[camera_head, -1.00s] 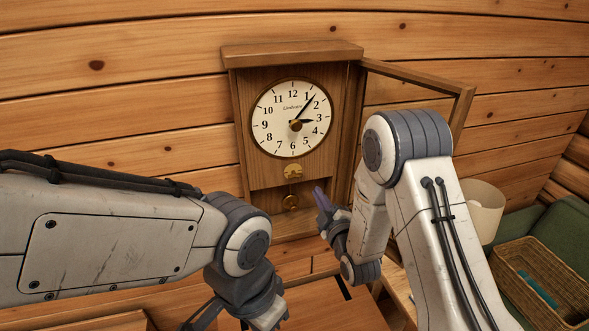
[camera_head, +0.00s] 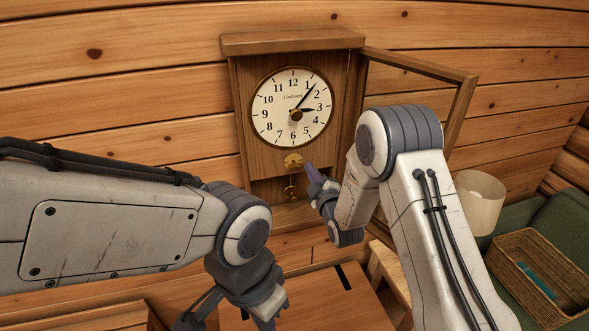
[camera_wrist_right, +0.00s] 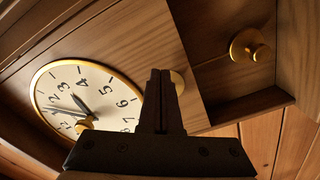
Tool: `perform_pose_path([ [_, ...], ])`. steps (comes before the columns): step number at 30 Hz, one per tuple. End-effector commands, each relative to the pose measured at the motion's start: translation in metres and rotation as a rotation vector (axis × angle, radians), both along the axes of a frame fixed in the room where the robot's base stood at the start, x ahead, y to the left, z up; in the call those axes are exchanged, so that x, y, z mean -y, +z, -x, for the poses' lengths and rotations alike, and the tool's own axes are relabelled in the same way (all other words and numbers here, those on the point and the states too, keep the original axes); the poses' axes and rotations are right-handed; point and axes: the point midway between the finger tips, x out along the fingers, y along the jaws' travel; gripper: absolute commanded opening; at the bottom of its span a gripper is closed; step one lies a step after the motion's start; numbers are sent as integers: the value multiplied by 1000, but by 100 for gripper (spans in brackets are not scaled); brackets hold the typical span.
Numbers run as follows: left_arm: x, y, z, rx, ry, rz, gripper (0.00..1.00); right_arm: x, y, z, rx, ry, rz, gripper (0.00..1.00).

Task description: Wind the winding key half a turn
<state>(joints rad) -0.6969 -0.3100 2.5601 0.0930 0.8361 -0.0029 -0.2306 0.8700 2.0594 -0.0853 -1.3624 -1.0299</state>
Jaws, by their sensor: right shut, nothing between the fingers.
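The wooden wall clock (camera_head: 244,118) hangs with its glass door open to the right. Its white dial (camera_head: 275,117) has black hands and a brass knob (camera_head: 296,115) at the centre. A small brass piece (camera_head: 292,160), perhaps the winding key, sits below the dial; in the wrist view it is partly hidden behind the fingers (camera_wrist_right: 177,80). My right gripper (camera_head: 311,170) is shut and empty, just right of and below this piece; its fingers show upright in the wrist view (camera_wrist_right: 160,78). I cannot tell whether it touches. My left gripper (camera_head: 232,312) is low, partly cut off.
The brass pendulum bob (camera_head: 290,191) hangs below, close to the right fingers, and shows in the wrist view (camera_wrist_right: 248,46). The open door frame (camera_head: 462,112) stands beside my right arm. A lamp (camera_head: 480,200) and wicker basket (camera_head: 540,275) are at the right.

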Motion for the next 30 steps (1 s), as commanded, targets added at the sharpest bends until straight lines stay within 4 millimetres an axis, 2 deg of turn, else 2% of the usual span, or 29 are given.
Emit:
perform_pose_path([
  [30,0,-5,0,0,1,0,0,-11,1,3,1,5,1,0],
])
